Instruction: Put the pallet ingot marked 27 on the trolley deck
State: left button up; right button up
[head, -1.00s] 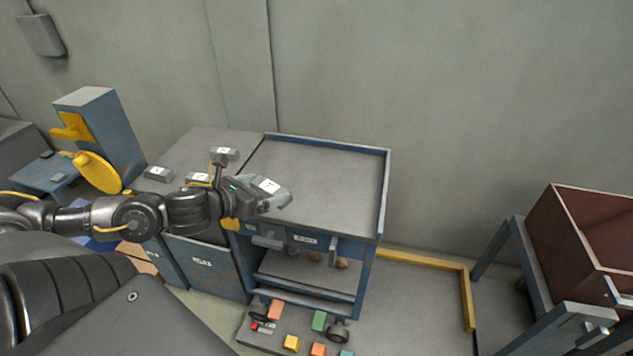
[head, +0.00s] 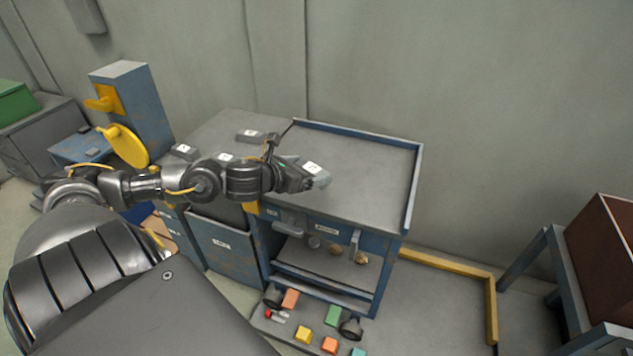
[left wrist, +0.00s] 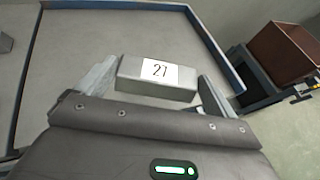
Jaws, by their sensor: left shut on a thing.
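The ingot marked 27 (left wrist: 158,78) is a grey metal block with a white label, held between the fingers of my left gripper (left wrist: 157,88) in the left wrist view. In the head view the ingot (head: 314,170) shows at the tip of my left gripper (head: 308,180), over the front left part of the trolley deck (head: 370,170). The deck is a bare grey top with a raised blue rim. I cannot tell whether the ingot touches the deck. My right gripper is not in view.
Several other labelled ingots, one of them here (head: 184,151), lie on the grey surface left of the trolley. A control pedestal (head: 135,105) stands further left. A brown bin (head: 605,245) on a blue stand is at right. Most of the deck is free.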

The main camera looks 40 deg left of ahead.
pick_arm(q)
jog(key=shift+w+a+f, duration=0.1)
jog(key=shift+w+a, duration=0.05)
jog(key=shift+w, duration=0.4)
jog(key=shift+w+a+f, duration=0.1)
jog(key=shift+w+a, duration=0.05)
jog(key=shift+w, duration=0.4)
jog(key=w+f, duration=0.1)
jog(key=f, duration=0.1)
jog(key=w+f, duration=0.2)
jog(key=w+a+f, duration=0.1)
jog(key=f, duration=0.1)
jog(key=shift+w, duration=0.25)
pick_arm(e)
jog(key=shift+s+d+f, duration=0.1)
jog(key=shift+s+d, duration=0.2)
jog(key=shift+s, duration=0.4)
pick_arm(q)
jog(key=f, duration=0.3)
jog(key=shift+w+a+p, duration=0.1)
jog(key=shift+w+p, duration=0.1)
jog(key=shift+p, duration=0.15)
jog(key=shift+f, duration=0.35)
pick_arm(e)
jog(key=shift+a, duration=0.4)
pick_arm(q)
jog(key=o, duration=0.9)
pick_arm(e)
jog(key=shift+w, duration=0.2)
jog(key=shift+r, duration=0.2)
